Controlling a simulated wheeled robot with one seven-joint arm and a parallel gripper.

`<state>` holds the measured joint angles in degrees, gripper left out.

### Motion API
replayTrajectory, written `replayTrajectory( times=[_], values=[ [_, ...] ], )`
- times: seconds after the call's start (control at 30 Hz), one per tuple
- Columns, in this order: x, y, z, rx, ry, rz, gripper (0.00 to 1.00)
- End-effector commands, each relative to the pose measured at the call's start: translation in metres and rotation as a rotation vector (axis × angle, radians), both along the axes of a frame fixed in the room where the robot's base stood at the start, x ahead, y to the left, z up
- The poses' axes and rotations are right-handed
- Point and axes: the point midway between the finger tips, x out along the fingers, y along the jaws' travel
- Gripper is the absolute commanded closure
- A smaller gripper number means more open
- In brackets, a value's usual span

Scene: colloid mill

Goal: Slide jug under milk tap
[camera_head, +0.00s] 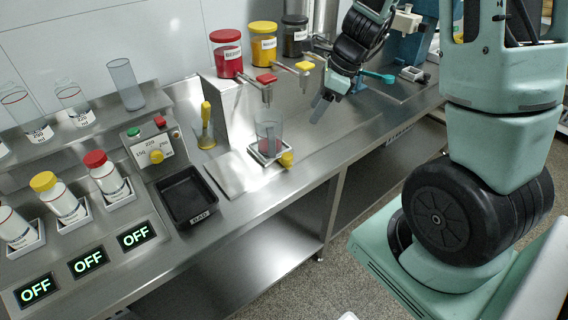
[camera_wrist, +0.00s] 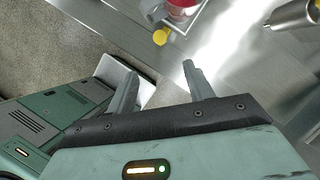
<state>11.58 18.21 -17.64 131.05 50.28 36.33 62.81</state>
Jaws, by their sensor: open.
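A clear jug (camera_head: 268,132) with reddish contents stands on a small square metal tray (camera_head: 258,155) on the steel counter, below and near the red-topped tap (camera_head: 267,82). A yellow knob (camera_head: 287,159) sits at the tray's front right corner. The jug (camera_wrist: 182,8) and the knob (camera_wrist: 160,37) also show at the top of the wrist view. A yellow-topped tap (camera_head: 305,67) is further right. I cannot read which tap is the milk tap. My gripper (camera_head: 324,104) is open and empty, right of the jug and apart from it. Its spread fingers show in the wrist view (camera_wrist: 158,72).
Red (camera_head: 226,56), yellow (camera_head: 263,45) and black (camera_head: 295,38) canisters stand behind the taps. The counter's front edge is close. Counter right of the jug is clear.

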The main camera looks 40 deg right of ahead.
Motion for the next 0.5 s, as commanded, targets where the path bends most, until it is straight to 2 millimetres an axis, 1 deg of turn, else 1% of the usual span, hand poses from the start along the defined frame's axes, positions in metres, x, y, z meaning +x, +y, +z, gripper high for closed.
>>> replayTrajectory(
  times=[0.17, 0.5],
  values=[
    [0.005, 0.007, -0.022, 0.002, 0.003, 0.002, 0.48],
    [0.023, 0.027, -0.088, 0.001, 0.004, 0.005, 0.48]
  ],
)
